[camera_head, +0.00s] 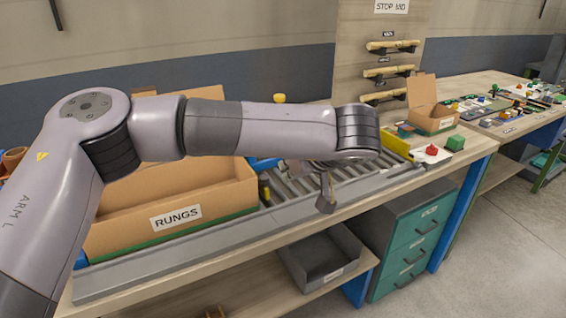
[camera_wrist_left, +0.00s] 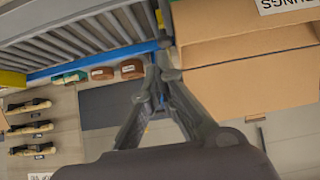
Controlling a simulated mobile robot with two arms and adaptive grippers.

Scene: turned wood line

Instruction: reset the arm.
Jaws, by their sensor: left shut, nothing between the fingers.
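My left arm (camera_head: 260,128) comes in from the left and reaches across above the workbench. My left gripper (camera_head: 325,195) hangs down at its end, in front of the roller conveyor (camera_head: 345,178). In the left wrist view, the left gripper's fingers (camera_wrist_left: 160,72) come together at the tips with nothing between them. They are beside the cardboard box labelled RUNGS (camera_wrist_left: 245,75). My right gripper does not show in either view.
The RUNGS box (camera_head: 215,200) stands open on the bench, left of the gripper. A smaller cardboard box (camera_head: 432,122) and a red part (camera_head: 431,149) are to the right. A grey bin (camera_head: 320,262) sits on the lower shelf beside a green drawer cabinet (camera_head: 415,225). Wooden pieces hang on the back panel (camera_head: 350,60).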

